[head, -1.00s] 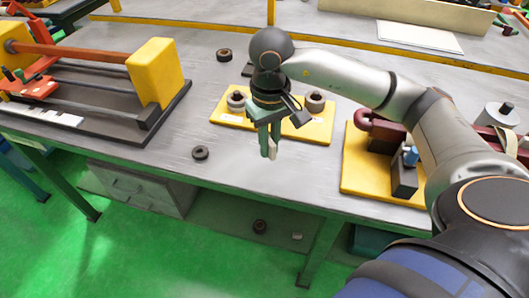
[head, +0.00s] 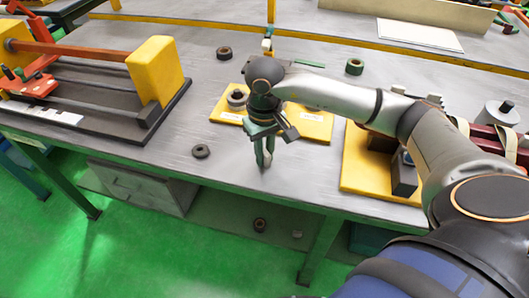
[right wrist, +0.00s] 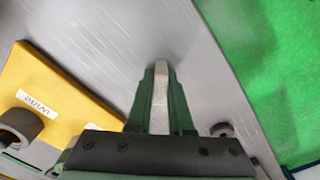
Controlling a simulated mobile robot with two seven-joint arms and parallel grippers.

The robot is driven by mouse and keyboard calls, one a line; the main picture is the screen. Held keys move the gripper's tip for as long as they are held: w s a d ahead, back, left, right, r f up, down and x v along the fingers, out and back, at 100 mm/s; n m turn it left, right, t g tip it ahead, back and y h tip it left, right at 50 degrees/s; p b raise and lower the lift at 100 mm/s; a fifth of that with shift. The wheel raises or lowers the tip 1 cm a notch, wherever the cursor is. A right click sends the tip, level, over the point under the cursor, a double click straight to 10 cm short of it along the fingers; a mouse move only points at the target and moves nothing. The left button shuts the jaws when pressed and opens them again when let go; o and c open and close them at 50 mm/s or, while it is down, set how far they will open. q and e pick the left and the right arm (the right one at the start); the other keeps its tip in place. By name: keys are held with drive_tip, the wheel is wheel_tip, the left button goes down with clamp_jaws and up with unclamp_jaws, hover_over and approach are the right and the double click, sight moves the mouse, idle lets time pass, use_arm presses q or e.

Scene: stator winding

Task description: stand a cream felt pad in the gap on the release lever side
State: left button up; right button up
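My right gripper (head: 264,160) points down above the front part of the grey bench, just in front of the yellow board. In the right wrist view its green fingers (right wrist: 160,78) are closed on a narrow cream felt pad (right wrist: 160,92), which stands lengthwise between them. In the head view the pad is too small to make out clearly. A fixture with dark blocks and a maroon body (head: 491,140) stands at the right on a yellow base plate (head: 354,172), apart from the gripper. My arm covers part of it, and I cannot make out the release lever or gap. My left gripper is out of view.
A labelled yellow board (head: 318,127) carries a dark ring (head: 237,98) behind the gripper. A yellow-ended rack (head: 156,72) fills the left. The bench's front edge is close.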

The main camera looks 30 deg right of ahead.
sight(265, 151)
drive_tip(key=o, duration=0.4)
drive_tip(key=shift+r, duration=0.15)
drive_tip(key=shift+r+p, duration=0.2)
drive_tip(key=shift+p, duration=0.2)
wheel_tip(265, 151, up, 12)
drive_tip(key=shift+f, duration=0.1)
idle(0.3)
